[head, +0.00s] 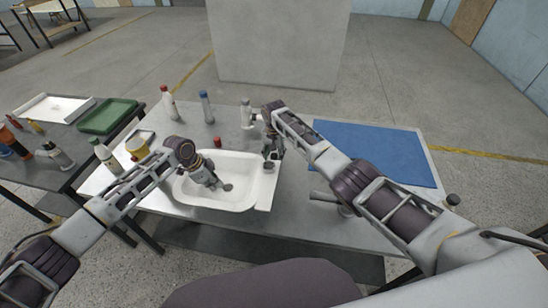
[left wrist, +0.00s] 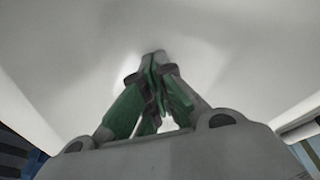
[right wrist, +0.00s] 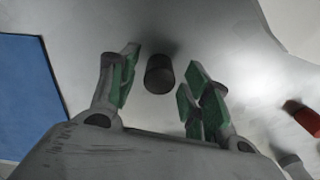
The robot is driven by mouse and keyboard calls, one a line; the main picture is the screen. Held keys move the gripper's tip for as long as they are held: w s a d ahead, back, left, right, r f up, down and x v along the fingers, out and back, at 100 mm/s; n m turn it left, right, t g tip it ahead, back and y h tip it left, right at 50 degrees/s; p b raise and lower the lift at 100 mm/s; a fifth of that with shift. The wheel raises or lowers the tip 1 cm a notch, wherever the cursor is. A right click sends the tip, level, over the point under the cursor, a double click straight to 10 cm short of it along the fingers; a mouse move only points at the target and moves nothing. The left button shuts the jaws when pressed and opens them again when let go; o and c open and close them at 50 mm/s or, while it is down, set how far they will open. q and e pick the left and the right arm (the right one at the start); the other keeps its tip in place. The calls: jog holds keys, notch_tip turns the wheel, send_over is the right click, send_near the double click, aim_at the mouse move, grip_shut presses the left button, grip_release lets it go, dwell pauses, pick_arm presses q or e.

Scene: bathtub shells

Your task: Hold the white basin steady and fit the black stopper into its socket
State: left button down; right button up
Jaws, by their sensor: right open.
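The white basin (head: 240,203) sits at the front of the metal table. My left gripper (head: 222,184) reaches down inside the basin. In the left wrist view its fingers (left wrist: 155,62) are together over the pale basin surface, with nothing visible between them. A small dark round spot shows by its tips; I cannot tell whether it is the socket. My right gripper (head: 271,158) points down near the basin's right rim. In the right wrist view its fingers (right wrist: 160,84) are open, with the black stopper (right wrist: 159,74), a dark cylinder, in the gap between them.
A blue mat (head: 375,150) covers the table's right part. A red cap (head: 218,141) and bottles (head: 207,107) stand behind the basin. A side table holds a green tray (head: 107,116).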

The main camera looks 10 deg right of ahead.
aim_at(274, 156)
notch_tip(274, 156, up, 11)
dwell(0.6)
jog(key=shift+o, duration=0.6)
jog(key=shift+f, duration=0.15)
jog(key=m, duration=0.2)
jog(key=a+m+h, duration=0.1)
jog(key=m, duration=0.1)
jog(key=s+m, duration=0.1)
jog(key=m, duration=0.2)
jog(key=shift+a+r+t+h, duration=0.2)
jog(key=shift+a+t+h, duration=0.1)
jog(key=shift+t, duration=0.1)
dwell(0.3)
